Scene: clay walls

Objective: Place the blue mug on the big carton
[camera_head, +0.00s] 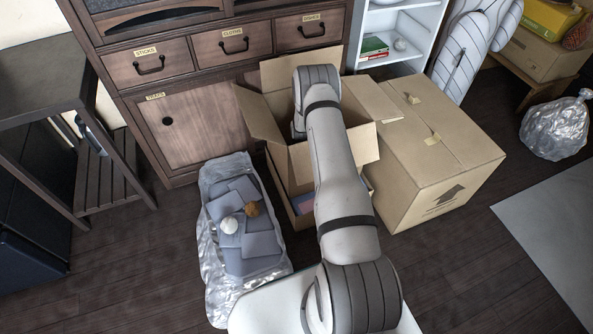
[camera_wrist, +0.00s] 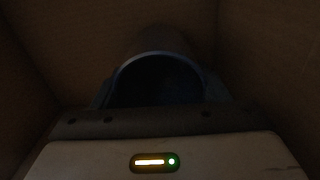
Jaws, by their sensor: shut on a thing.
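In the wrist view, the blue mug (camera_wrist: 157,82) shows as a dark round rim with a shadowed inside, close against my gripper (camera_wrist: 158,104). My gripper is shut on it. Brown cardboard walls surround them. In the head view, my arm reaches into an open carton (camera_head: 262,118), and its walls and my arm hide my gripper and the mug. The big carton (camera_head: 440,165) is closed, with a flat taped top and an arrow on its side. It stands just right of the open carton.
The open carton's flaps stick out around my arm. A wooden cabinet (camera_head: 200,120) stands behind it. A silvery bag with grey packets (camera_head: 245,225) lies to its left.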

